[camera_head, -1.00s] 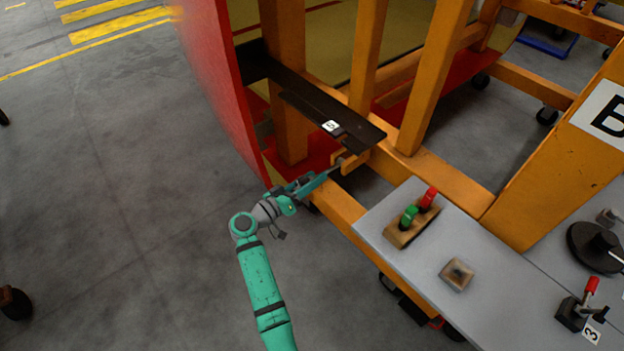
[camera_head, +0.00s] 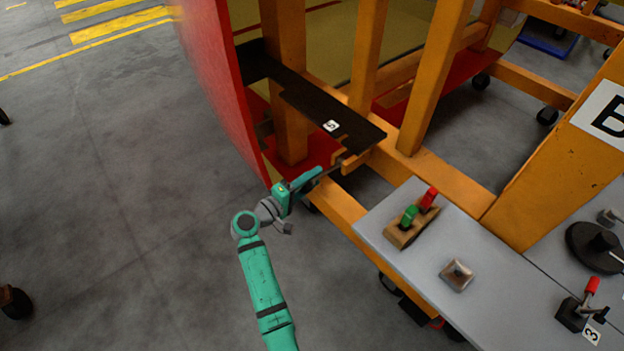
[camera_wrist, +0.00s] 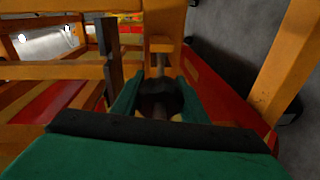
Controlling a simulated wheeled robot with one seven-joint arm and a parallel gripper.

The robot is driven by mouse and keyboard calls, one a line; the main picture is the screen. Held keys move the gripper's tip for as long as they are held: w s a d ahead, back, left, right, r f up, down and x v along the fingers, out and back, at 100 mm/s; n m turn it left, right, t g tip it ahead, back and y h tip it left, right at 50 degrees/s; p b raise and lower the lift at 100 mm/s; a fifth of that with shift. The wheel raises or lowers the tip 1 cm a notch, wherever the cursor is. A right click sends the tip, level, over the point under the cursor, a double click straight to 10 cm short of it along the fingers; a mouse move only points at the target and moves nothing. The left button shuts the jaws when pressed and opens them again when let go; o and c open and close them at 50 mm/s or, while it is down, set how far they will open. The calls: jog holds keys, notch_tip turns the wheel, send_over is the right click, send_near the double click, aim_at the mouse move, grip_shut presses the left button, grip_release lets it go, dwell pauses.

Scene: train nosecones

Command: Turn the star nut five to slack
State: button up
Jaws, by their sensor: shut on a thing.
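The star nut five (camera_wrist: 160,100) is a dark round knob on a threaded rod, seen in the wrist view between my fingers. My gripper (camera_wrist: 158,105) is shut on it, one teal finger on each side. In the head view my gripper (camera_head: 318,178) reaches in under the outer end of a black plate (camera_head: 300,100) that carries a white tag "5" (camera_head: 331,126). The rod runs from the gripper to a small orange block (camera_head: 354,160) on the frame. The nut itself is hidden by the fingers in the head view.
A red panel (camera_head: 215,80) rises just left of the plate. Orange posts (camera_head: 365,50) and beams enclose the space behind. A grey table (camera_head: 440,240) with green and red handled tools stands at the right.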

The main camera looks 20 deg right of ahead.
jog(key=shift+n, duration=0.5)
jog(key=shift+a, duration=0.1)
jog(key=o, duration=1)
jog(key=shift+o, duration=0.2)
jog(key=v, duration=1)
jog(key=shift+s+a, duration=0.2)
jog(key=shift+a, duration=0.05)
jog(key=shift+r, duration=0.1)
